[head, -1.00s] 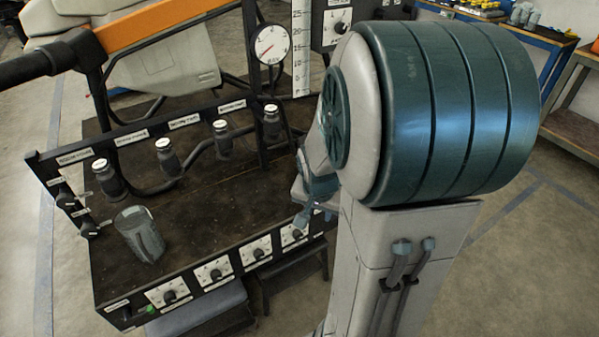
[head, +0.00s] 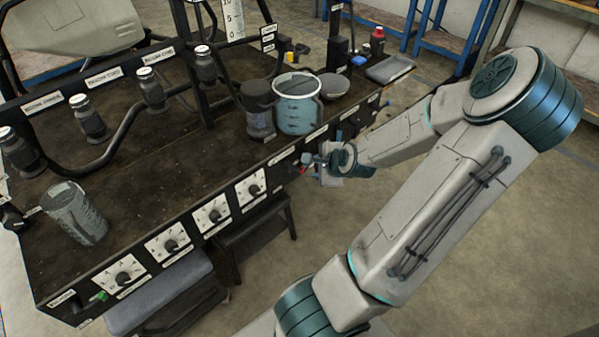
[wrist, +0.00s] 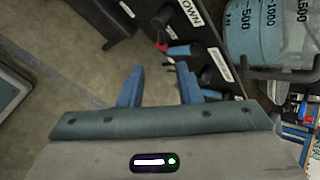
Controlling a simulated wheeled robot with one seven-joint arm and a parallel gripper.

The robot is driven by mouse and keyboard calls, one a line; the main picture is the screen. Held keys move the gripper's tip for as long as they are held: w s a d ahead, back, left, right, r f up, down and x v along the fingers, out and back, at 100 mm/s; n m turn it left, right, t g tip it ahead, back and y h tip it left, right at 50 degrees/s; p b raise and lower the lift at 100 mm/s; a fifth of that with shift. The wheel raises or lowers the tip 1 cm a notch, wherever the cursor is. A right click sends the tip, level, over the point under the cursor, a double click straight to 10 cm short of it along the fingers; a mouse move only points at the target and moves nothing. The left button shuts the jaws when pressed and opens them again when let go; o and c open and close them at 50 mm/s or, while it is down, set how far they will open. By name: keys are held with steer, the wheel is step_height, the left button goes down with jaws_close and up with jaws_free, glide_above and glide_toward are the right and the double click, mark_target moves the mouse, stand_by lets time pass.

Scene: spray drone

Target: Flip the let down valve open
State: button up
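My gripper (head: 312,160) is at the front panel of the dark workbench, right of the row of dials. In the wrist view its two blue fingers (wrist: 159,82) are spread apart with nothing between them. Just beyond the fingertips, a dark valve fitting with a red part (wrist: 162,46) and a blue-grey cylindrical piece (wrist: 183,50) sit on the panel beside a white label (wrist: 188,12) partly reading "OWN". In the head view, a small red part (head: 302,169) shows beside the gripper. The gripper hides part of this area; I cannot tell the valve's position.
A blue measuring jug (head: 297,105) stands on the bench just above the gripper, with a dark canister beside it. A grey cup (head: 75,213) stands at the left. Several dials (head: 210,214) line the front panel. A dark stool (head: 252,232) stands below. Floor is clear at lower right.

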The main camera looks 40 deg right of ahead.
mark_target(298, 169)
steer(key=b+x, duration=0.6)
steer(key=x, duration=0.7)
steer(key=shift+w+d+f, duration=0.1)
steer(key=shift+w+f, duration=0.2)
jaws_close()
